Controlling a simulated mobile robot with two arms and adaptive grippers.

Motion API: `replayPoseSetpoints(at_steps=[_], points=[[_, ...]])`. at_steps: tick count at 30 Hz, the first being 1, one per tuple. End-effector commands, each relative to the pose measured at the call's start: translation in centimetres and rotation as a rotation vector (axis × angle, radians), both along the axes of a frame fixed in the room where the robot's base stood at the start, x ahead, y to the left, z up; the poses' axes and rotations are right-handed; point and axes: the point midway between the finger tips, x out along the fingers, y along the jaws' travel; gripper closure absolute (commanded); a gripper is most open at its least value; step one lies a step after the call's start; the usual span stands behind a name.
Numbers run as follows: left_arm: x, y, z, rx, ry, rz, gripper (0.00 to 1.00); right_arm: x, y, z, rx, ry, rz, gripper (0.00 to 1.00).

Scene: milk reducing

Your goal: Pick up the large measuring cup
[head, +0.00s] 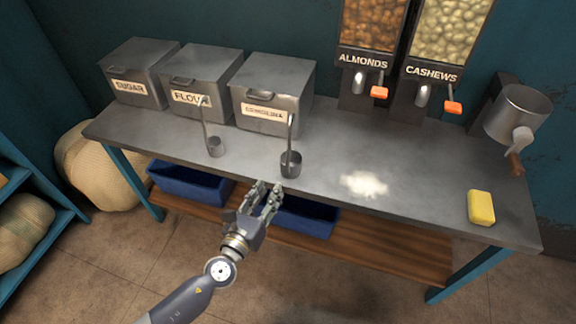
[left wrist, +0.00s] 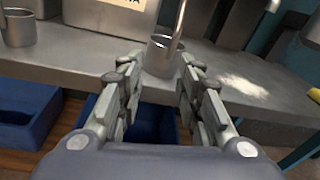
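The large measuring cup (head: 291,164) is a dark metal cup with a tall upright handle. It stands upright near the front edge of the metal table, in front of the semolina bin. A smaller measuring cup (head: 215,147) with a long handle stands to its left. My left gripper (head: 267,188) is open and empty, just in front of the table edge and short of the large cup. In the left wrist view the large cup (left wrist: 163,56) stands beyond and between the open fingertips (left wrist: 155,82), apart from them. My right gripper is in neither view.
Metal bins labelled sugar (head: 140,77), flour (head: 196,84) and semolina (head: 270,98) line the back. A white powder patch (head: 364,185) and a yellow sponge (head: 481,207) lie to the right. Blue bins (head: 190,183) sit on the lower shelf. Almond and cashew dispensers (head: 430,50) stand behind.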

Motion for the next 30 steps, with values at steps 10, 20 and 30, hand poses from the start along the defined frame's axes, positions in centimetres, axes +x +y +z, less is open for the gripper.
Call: replayPoseSetpoints(at_steps=[10, 20, 30], points=[[2.5, -2.9, 3.5, 0.096, -0.128, -0.049, 0.67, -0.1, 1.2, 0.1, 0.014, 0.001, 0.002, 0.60], [5.5, -4.2, 3.4, 0.095, -0.124, -0.049, 0.67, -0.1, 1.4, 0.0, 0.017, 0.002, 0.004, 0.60], [9.4, -5.9, 3.6, 0.094, -0.123, -0.049, 0.67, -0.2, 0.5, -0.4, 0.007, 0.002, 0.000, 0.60]])
